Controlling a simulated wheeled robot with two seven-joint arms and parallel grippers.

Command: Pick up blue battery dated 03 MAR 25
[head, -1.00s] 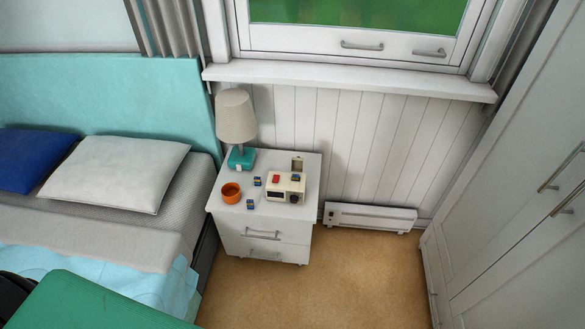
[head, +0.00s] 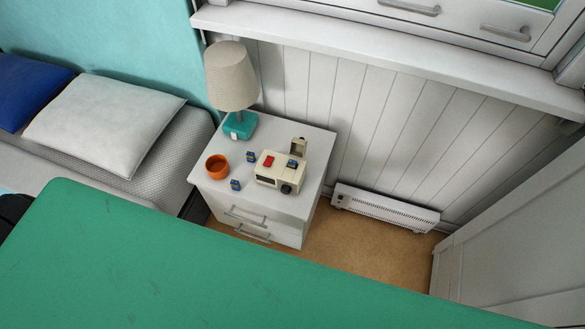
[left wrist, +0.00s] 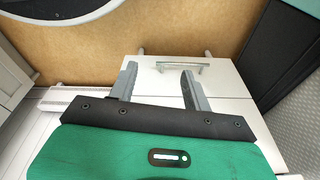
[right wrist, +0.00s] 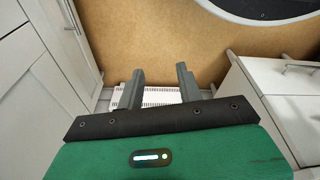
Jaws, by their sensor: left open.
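In the head view, small blue batteries with yellowish markings are on the white nightstand. One (head: 250,155) lies near the lamp, one (head: 235,184) lies nearer the front edge, and one (head: 292,163) is on the cream device (head: 266,180). Their dates are too small to read. My left gripper (left wrist: 158,84) is open and empty, with the nightstand's drawer front and handle beyond its fingers in the left wrist view. My right gripper (right wrist: 159,86) is open and empty, facing the floor and heater. Neither gripper shows in the head view.
The nightstand (head: 310,145) also holds a lamp (head: 232,76) with a teal base and an orange cup (head: 217,167). The bed stands left, a heater (head: 385,208) right along the wall. My green part covers the head view's lower area.

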